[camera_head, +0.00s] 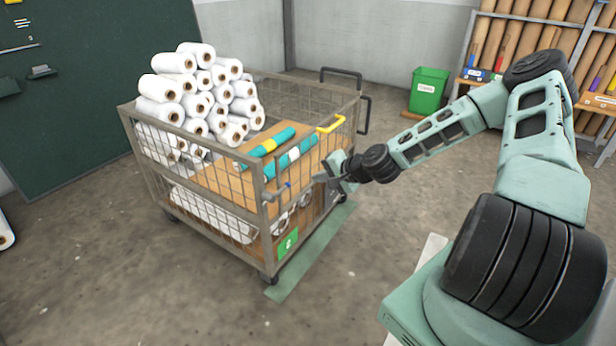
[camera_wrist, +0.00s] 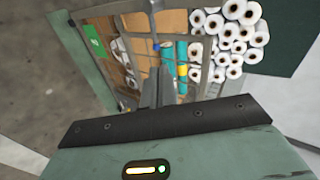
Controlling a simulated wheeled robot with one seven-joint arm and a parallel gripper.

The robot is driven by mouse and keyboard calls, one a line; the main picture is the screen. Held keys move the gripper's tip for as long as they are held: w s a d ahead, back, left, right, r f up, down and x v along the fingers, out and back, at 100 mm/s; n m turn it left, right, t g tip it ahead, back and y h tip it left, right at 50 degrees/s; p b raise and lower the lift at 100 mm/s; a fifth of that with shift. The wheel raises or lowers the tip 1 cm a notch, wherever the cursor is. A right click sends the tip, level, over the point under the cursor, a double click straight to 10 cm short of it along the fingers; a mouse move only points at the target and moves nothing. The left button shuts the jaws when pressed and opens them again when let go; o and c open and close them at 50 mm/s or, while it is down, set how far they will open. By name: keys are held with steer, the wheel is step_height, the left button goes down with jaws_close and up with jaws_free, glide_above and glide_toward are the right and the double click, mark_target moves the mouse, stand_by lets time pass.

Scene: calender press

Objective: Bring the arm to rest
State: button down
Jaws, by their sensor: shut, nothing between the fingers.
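My arm reaches from the right of the head view toward a wire-sided cart. My gripper (camera_head: 322,177) is shut and empty, at the near right side of the cart (camera_head: 268,214). In the wrist view the gripper's closed fingers (camera_wrist: 157,88) point toward the cart's frame and teal rolls. I cannot tell whether the fingertips touch the cart's side.
The cart holds a pile of white rolls (camera_head: 200,100) and teal rolls (camera_head: 268,146) on a brown shelf. A yellow handle (camera_head: 331,124) sits on its rim. A green bin (camera_head: 428,90) and a rack of brown rolls (camera_head: 510,45) stand behind. Floor in front is clear.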

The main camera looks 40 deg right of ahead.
steer(key=s+a+r+n+g+y, duration=0.1)
steer(key=s+a+n+g, duration=0.2)
steer(key=a, duration=0.4)
steer(key=s+a+r+n+g+y, duration=0.1)
steer(key=a+n+g, duration=0.1)
steer(key=a+n, duration=0.35)
steer(key=s+a+r+n+g+h, duration=0.1)
steer(key=s+a+r+n+g, duration=0.15)
steer(key=s+a, duration=0.4)
steer(key=s+a+r+n+g+h, duration=0.1)
steer(key=s+a+r+n+g, duration=0.1)
steer(key=s+a+r+n, duration=0.45)
steer(key=s+a+r+n+g+h, duration=0.1)
steer(key=s+a+r+n, duration=0.2)
steer(key=s, duration=0.4)
steer(key=s+a+r+n+h, duration=0.15)
steer(key=s+a+r, duration=0.25)
steer(key=s, duration=0.4)
step_height(320, 180, up, 14)
steer(key=m+p, duration=0.1)
steer(key=p, duration=1.3)
steer(key=shift+s, duration=0.2)
